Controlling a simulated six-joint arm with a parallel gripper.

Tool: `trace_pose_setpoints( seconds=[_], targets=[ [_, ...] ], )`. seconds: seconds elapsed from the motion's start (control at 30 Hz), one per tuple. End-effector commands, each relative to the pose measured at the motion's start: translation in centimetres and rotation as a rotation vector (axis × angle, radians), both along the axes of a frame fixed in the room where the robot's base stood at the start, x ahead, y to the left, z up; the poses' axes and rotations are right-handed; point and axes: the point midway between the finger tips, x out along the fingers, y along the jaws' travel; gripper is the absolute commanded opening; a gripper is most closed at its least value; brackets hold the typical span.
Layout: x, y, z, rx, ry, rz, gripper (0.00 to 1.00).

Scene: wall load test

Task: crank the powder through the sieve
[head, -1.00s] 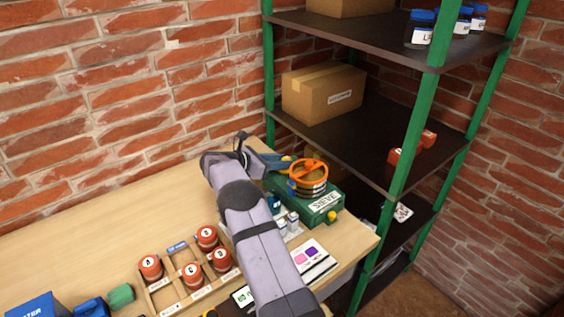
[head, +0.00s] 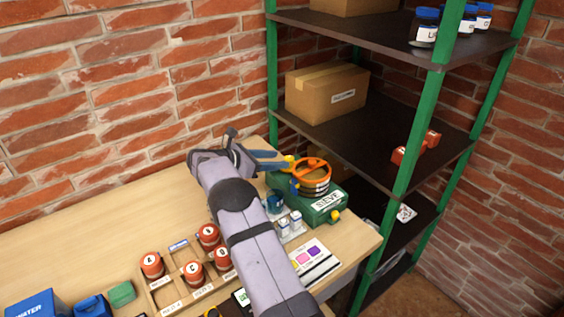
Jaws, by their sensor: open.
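The sieve is a green box (head: 326,203) labelled SIEVE at the right end of the wooden table. An orange-rimmed round drum (head: 312,178) with a crossbar sits on its top. A yellow knob (head: 290,161) shows at the drum's left, and a second yellow knob (head: 335,215) is on the box's front. My gripper (head: 284,160) reaches in from the left with its blue-grey fingers beside the left knob. It is open. I cannot tell whether the fingers touch the knob. Powder is not visible.
A wooden rack (head: 176,281) with several red-lidded jars stands at the front. Small white-and-blue containers (head: 291,221) and a colour card (head: 311,260) lie near the sieve. A green-posted shelf (head: 408,150) stands close on the right. The table's left back is clear.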

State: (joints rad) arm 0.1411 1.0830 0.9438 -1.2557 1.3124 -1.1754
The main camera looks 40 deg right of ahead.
Motion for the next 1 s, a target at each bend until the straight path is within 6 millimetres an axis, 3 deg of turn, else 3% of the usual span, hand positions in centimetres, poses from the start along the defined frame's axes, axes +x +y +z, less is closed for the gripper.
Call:
trace_pose_setpoints(
  seconds=[0.13, 0.33, 0.73, 1.0],
  targets=[
    [0.1, 1.7, 0.6, 0.0, -0.002, 0.001, 0.45],
    [0.1, 2.7, 1.1, 0.0, -0.001, -0.001, 0.45],
    [0.0, 2.6, 1.5, 0.005, -0.008, -0.008, 0.44],
    [-0.8, 1.3, 3.4, 0.085, -0.13, -0.115, 0.44]
  ],
)
